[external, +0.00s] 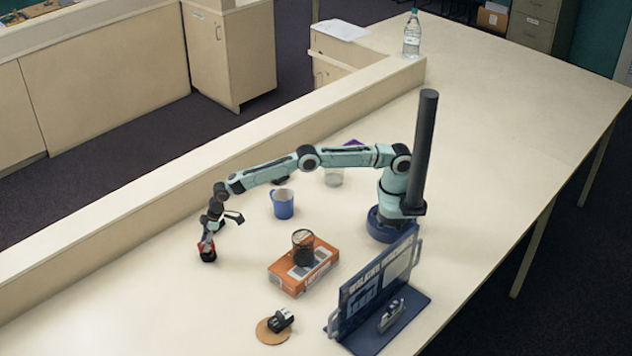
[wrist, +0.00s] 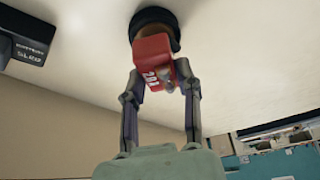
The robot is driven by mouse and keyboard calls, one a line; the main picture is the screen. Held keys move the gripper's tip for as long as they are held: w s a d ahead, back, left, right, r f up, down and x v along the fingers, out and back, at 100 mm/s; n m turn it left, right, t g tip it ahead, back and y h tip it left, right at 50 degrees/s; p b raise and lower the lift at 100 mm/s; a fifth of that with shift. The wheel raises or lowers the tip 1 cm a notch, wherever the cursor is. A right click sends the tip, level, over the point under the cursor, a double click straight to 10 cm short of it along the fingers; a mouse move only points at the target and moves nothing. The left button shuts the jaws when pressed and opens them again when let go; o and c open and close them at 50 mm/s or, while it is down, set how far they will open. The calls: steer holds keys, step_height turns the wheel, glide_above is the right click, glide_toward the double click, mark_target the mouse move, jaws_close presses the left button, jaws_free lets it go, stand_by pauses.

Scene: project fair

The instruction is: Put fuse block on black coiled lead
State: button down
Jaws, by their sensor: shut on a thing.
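The red fuse block (wrist: 152,60), with white lettering on its side, is between the two fingers of my gripper (wrist: 160,82) in the wrist view. In the external view my gripper (external: 207,238) points down at the left of the table, and the red block (external: 204,246) shows small at its tips. The black coiled lead (wrist: 168,18) is a dark ring just beyond the block, and it shows as a dark patch (external: 209,257) right under the block. The block hides part of the lead. I cannot tell whether the two touch.
A blue mug (external: 283,204) stands right of my gripper. An orange box (external: 285,280) bears a dark-filled glass (external: 302,246). A black object (external: 281,320) sits on a round cork mat (external: 266,336). A blue display stand (external: 362,340) is at the front right. A raised ledge (external: 110,214) runs behind.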

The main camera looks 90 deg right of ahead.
steer(key=shift+f, duration=0.3)
steer(key=shift+f, duration=0.15)
steer(key=c, duration=0.8)
jaws_free()
